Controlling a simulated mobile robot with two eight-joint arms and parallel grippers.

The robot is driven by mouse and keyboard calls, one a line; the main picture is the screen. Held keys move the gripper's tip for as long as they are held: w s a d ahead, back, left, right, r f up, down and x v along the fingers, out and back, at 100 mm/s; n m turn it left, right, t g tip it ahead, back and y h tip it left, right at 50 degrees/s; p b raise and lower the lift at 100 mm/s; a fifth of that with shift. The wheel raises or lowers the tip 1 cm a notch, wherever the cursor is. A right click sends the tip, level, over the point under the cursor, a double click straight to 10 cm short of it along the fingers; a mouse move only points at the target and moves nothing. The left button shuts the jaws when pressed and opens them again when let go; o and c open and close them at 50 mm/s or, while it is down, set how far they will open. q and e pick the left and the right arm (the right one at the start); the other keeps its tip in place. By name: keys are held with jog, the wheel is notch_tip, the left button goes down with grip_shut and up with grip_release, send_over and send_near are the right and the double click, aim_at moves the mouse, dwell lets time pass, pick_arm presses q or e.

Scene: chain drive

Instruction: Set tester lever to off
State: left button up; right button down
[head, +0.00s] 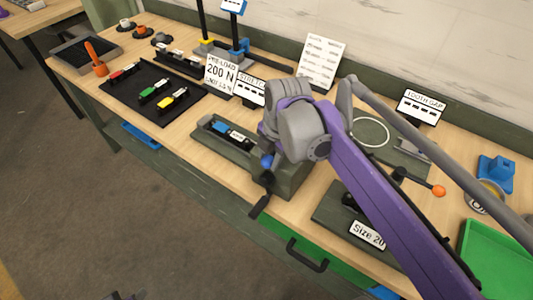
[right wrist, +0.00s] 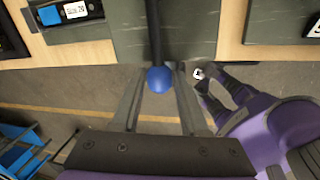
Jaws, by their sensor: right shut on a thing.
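The tester (head: 290,182) is a dark grey-green block at the front edge of the bench, partly hidden by my right arm. Its lever has a blue ball knob (head: 267,161). In the right wrist view a black lever rod (right wrist: 155,32) runs from over the tester to the blue knob (right wrist: 159,80), out past the bench edge. My right gripper (right wrist: 158,84) is shut on the lever knob, one finger on each side. In the head view most of the lever is hidden behind my wrist.
A chain piece with a blue block (head: 220,127) lies on the tester's bed. A "200 N" sign (head: 220,75) stands behind it. A dark "Size 20" fixture (head: 335,211) sits to the right, and a green tray (head: 490,258) further right. Open floor lies before the bench.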

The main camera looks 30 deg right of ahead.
dwell(0.4)
jog(key=shift+c, duration=2.2)
grip_release()
jog(key=shift+s, duration=0.1)
jog(key=shift+r, duration=0.1)
notch_tip(320, 180, up, 10)
jog(key=s, duration=0.2)
jog(key=shift+d+r+p, duration=0.2)
jog(key=shift+d+p, duration=0.05)
jog(key=shift+p, duration=0.15)
